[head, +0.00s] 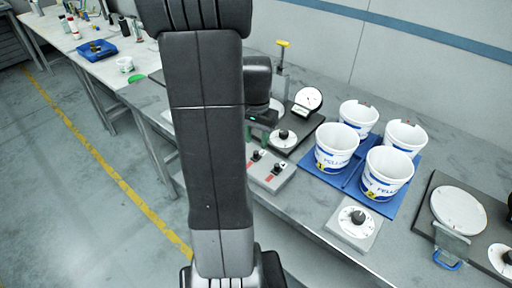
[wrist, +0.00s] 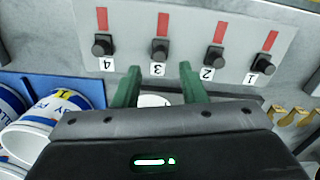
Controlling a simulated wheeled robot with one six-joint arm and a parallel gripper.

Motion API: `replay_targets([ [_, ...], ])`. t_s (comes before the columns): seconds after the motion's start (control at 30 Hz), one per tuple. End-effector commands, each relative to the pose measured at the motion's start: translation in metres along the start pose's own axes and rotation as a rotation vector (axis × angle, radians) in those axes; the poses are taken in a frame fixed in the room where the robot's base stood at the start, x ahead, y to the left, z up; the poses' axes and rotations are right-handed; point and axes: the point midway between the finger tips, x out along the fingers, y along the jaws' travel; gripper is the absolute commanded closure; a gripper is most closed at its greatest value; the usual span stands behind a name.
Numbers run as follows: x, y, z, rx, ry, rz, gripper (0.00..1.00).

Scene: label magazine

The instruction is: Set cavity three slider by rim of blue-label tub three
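The slider panel (wrist: 230,25) lies ahead in the wrist view, with black knobs below red slots, numbered 4, 3, 2, 1 from left to right. The slider three knob (wrist: 159,47) stands just beyond my gripper (wrist: 160,72). The green fingers are open and apart on either side of label 3, with no knob between them. In the head view my arm hides part of the panel (head: 279,180). Several white tubs with blue labels stand on a blue tray (head: 333,181). The front tubs read 1 (head: 335,148) and 2 (head: 386,174); the rear tubs' (head: 358,118) (head: 405,138) numbers are hidden.
A dial plate (head: 348,234) sits in front of the tray. A gauge (head: 308,99) on a dark stand is behind my gripper. A scale with a round white plate (head: 459,211) stands at right. Brass pieces (wrist: 281,113) lie right of my gripper in the wrist view.

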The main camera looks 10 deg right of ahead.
Motion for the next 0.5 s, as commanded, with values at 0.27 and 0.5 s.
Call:
replay_targets([
  [0.27, 0.039, 0.000, 0.000, -0.001, -0.002, 0.001, 0.62],
  [0.5, 0.046, 0.000, 0.000, -0.001, 0.001, 0.000, 0.62],
])
